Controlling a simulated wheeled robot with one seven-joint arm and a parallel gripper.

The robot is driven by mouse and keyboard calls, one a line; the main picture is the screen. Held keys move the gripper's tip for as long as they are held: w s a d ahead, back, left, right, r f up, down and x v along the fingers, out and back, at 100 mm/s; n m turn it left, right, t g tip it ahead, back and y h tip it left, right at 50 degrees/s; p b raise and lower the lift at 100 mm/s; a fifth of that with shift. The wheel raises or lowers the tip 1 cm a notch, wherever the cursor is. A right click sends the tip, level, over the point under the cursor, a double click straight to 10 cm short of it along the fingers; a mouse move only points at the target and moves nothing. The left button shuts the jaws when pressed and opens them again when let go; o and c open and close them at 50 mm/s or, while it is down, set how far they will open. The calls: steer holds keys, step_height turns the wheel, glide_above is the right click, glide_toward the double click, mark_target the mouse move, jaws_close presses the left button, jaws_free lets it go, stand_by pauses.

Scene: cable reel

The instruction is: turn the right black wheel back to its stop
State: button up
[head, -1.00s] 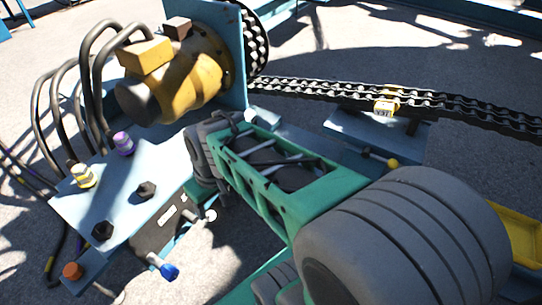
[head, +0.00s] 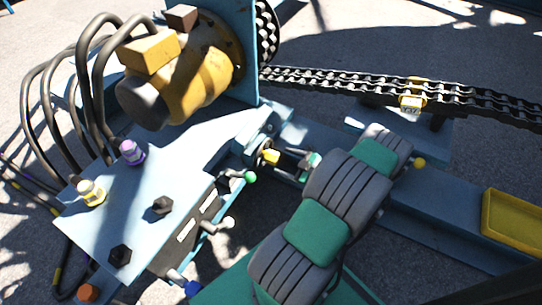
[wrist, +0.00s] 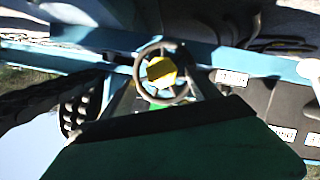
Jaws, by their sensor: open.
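A small black wheel with a yellow hub (wrist: 160,72) faces the wrist camera just ahead of my gripper (wrist: 160,92). In the head view its yellow hub (head: 270,157) shows beside the blue frame, and the black rim is hard to make out. My gripper (head: 292,163) is open in front of it, pointing left. The dark green hand hides the lower wrist view. I cannot tell whether the fingers touch the rim. No second wheel of this kind is clear.
A blue plate (head: 105,215) carries black knobs and a purple-capped fitting (head: 131,152). Levers with green (head: 250,177), white and blue (head: 192,288) ends stand close by my arm. A chain (head: 340,82) runs behind; a yellow tray (head: 512,222) lies right.

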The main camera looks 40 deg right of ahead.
mark_target(278, 160)
steer(key=x, duration=0.3)
steer(key=b+x, duration=0.1)
steer(key=x, duration=0.2)
steer(key=shift+a, duration=0.2)
jaws_close()
stand_by(0.4)
